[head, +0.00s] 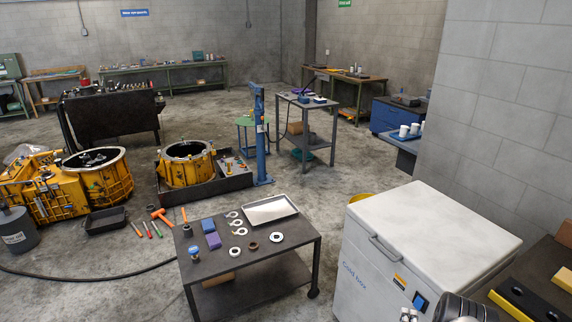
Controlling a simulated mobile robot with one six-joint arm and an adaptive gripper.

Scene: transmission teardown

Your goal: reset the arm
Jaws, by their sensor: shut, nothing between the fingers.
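A dark rounded part with a silver band (458,308) shows at the bottom edge, in front of the cold box, and looks like part of my arm. Whatever lies below it is cut off by the frame.
The white cold box (428,238) stands close at the right, beside a dark bench (533,276). Left of it is a low wheeled table (262,266) with a metal tray (270,210), rings and blocks. Yellow housings (106,182) and a blue press (261,140) stand behind.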

